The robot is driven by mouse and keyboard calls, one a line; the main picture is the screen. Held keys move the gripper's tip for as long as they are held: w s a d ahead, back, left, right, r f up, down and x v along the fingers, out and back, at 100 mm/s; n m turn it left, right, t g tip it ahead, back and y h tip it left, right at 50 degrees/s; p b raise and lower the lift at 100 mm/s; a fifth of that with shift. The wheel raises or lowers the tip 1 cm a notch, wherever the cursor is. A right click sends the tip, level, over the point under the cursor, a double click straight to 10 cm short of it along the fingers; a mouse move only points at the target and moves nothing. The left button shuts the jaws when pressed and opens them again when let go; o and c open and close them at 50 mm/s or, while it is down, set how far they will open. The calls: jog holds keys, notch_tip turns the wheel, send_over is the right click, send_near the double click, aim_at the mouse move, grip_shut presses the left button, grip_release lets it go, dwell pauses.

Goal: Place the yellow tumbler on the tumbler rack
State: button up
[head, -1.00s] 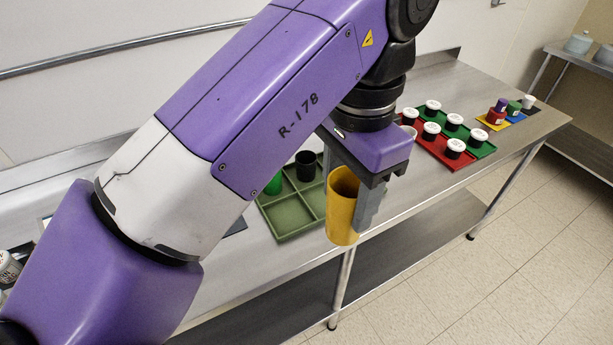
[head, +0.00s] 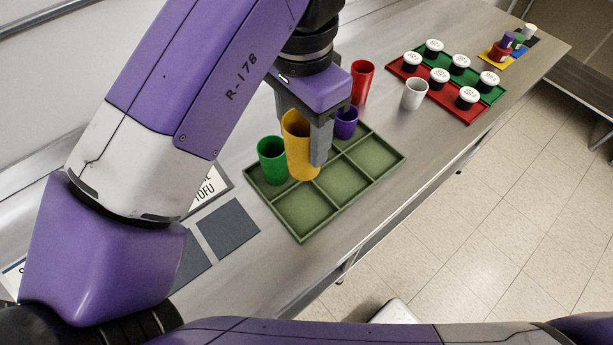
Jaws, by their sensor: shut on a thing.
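The yellow tumbler (head: 296,158) is upright in my gripper (head: 305,142), whose jaws are shut on it. It is at the green divided tumbler rack (head: 306,238), over or in the back row, between the green tumbler (head: 271,162) and the purple tumbler (head: 346,124). I cannot tell whether its base touches the rack floor. The green tumbler stands in the rack's back left compartment. The purple one is at the back right, partly hidden by my gripper. The front compartments are empty.
A red tumbler (head: 362,82) and a white tumbler (head: 414,94) stand on the steel counter behind the rack. Further right are a red tray (head: 449,107) and a green tray with white-lidded jars. Dark square mats (head: 228,228) and a sign (head: 207,190) lie left of the rack.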

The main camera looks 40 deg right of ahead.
aim_at(304, 151)
notch_tip(304, 151, down, 16)
jog(key=shift+r, duration=0.1)
dwell(0.4)
jog(key=shift+b, duration=0.3)
jog(key=o, duration=1.4)
notch_tip(304, 151, up, 12)
jog(key=shift+r+p, duration=0.1)
jog(key=shift+p, duration=0.2)
jog(key=shift+d, duration=0.1)
